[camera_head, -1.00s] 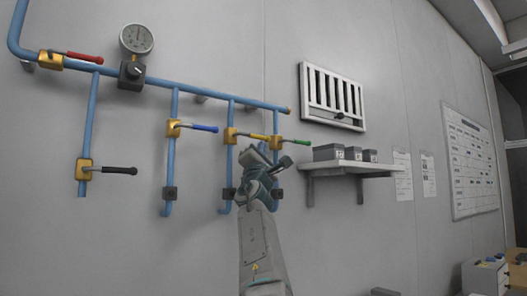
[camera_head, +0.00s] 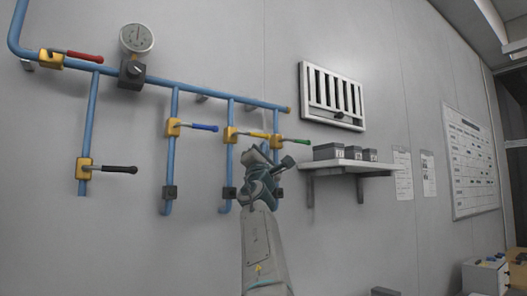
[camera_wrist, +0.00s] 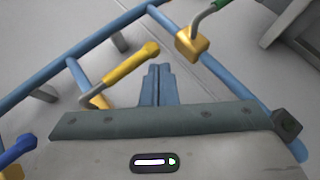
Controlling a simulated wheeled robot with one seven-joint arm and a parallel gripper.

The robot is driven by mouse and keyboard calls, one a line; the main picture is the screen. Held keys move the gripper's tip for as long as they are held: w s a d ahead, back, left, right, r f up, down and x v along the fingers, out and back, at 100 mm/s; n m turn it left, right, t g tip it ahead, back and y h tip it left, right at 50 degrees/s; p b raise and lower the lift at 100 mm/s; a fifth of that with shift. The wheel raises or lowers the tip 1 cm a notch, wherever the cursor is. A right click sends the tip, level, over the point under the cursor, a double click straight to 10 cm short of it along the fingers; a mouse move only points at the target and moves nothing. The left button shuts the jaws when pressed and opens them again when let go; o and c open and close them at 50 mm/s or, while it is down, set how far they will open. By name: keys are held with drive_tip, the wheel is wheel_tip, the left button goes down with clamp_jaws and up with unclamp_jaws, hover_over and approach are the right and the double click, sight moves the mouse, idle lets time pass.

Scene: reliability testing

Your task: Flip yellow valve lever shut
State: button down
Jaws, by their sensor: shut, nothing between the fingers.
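The yellow valve lever (camera_head: 252,135) sticks out to the right, roughly level, from its gold valve body (camera_head: 231,134) on a blue vertical pipe. In the wrist view the yellow lever (camera_wrist: 130,65) slants up to the right, just left of my fingers. My gripper (camera_wrist: 160,70) is shut and empty, with a gap showing between it and the lever in the picture. In the head view my wrist is just below the lever, and the fingertips are hidden behind it. I cannot tell the depth between fingers and lever.
The green lever (camera_head: 296,141) is close on the right; its gold body (camera_wrist: 193,43) shows in the wrist view. The blue lever (camera_head: 204,127) is on the left. Red (camera_head: 84,57) and black (camera_head: 119,169) levers are farther left. A shelf (camera_head: 350,166) with grey boxes stands right.

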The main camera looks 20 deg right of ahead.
drive_tip(key=s+f+b, duration=0.4)
drive_tip(key=f+b, duration=0.7)
drive_tip(key=b, duration=0.3)
drive_tip(key=shift+s+d+f, duration=0.25)
drive_tip(key=shift+d+f, duration=0.05)
